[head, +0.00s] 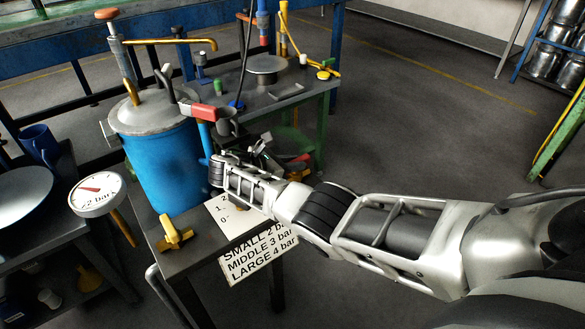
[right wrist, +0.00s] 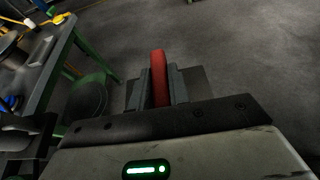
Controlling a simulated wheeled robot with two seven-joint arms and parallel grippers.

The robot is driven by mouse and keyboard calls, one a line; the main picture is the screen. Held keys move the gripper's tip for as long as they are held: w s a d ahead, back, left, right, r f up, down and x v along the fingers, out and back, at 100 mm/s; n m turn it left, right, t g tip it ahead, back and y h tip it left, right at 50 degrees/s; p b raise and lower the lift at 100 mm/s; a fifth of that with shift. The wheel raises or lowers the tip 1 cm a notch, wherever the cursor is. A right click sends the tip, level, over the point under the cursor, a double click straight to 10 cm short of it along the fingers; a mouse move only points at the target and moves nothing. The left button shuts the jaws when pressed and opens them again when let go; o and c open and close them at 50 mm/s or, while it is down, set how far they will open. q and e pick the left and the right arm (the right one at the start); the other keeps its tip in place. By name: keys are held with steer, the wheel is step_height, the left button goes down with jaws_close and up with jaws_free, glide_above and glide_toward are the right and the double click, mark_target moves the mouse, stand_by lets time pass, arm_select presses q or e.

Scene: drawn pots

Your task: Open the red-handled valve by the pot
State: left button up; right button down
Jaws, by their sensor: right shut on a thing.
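The blue pot (head: 162,165) with a grey lid stands on the dark table at left centre in the head view. A red grip (head: 197,111) sticks out at the right of its lid. My right gripper (head: 270,150) is right of the pot, low beside the table edge. In the right wrist view its fingers (right wrist: 158,88) are shut on a red handle (right wrist: 158,65), one finger on each side. In the head view the gripper hides most of that spot; a small reddish part shows just past it. The valve body is hidden. My left gripper is not in view.
A round gauge (head: 97,195) stands left of the pot. A yellow handle (head: 175,233) is on the table in front of it. A sign (head: 258,250) hangs at the table's front edge. A second table (head: 290,97) with small items stands behind. Floor is clear at right.

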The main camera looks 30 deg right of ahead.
steer(key=shift+d, duration=0.1)
stand_by(0.3)
steer(key=c, duration=1.3)
jaws_free()
steer(key=shift+a+r, duration=0.15)
steer(key=shift+a, duration=0.15)
steer(key=v, duration=1.5)
steer(key=shift+a, duration=0.2)
